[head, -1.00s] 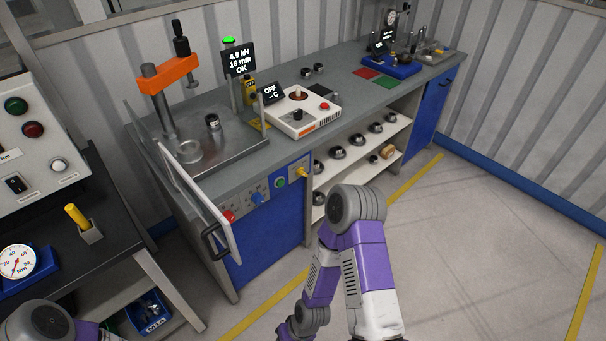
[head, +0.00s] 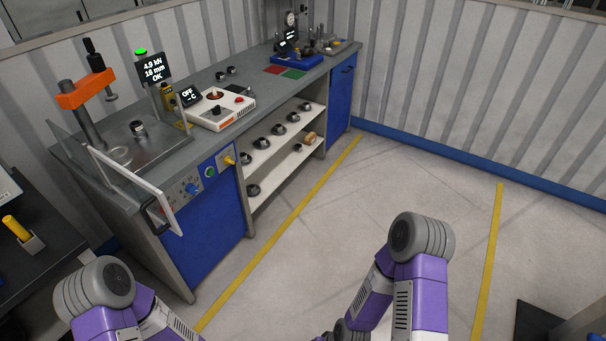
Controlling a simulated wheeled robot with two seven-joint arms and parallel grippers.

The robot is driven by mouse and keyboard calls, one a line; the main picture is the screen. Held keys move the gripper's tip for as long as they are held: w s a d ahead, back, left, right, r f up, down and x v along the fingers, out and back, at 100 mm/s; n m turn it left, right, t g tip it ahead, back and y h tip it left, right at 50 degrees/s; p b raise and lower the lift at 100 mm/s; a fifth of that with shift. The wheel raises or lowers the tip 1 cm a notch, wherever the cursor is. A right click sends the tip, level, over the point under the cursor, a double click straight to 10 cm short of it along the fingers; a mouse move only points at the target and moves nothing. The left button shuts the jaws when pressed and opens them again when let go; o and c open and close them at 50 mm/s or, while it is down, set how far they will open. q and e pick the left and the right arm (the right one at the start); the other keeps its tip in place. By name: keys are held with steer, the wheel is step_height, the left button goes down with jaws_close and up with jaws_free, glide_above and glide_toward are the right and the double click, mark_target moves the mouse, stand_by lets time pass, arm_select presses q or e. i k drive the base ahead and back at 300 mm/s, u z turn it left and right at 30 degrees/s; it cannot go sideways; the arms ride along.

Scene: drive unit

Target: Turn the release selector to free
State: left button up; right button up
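No thing is readable as the release selector, and its label cannot be made out. The press bench front panel carries a blue knob (head: 192,187), a green button (head: 210,172) and a yellow knob or lever (head: 229,160). A white heater box (head: 222,110) on the bench top has a black knob (head: 216,110) and a red button (head: 239,100); its display (head: 190,95) reads OFF. My two purple and grey arms show at the bottom, clear of the bench. Neither gripper is in view.
A press with an orange head (head: 86,90) stands on the bench (head: 250,75) behind a clear, white-framed guard (head: 130,185); its display (head: 155,70) reads 4.9 kN, 16 mm, OK. Shelves (head: 262,152) hold several dark rings. Floor right of the bench is open. A dark table (head: 40,265) stands left.

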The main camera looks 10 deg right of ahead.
mark_target(227, 160)
steer(key=z, duration=0.25)
steer(key=k, duration=0.45)
steer(key=z, duration=0.2)
steer(key=i, duration=1.6)
steer(key=u, duration=1.45)
steer(key=i, duration=0.5)
steer(key=u, duration=0.4)
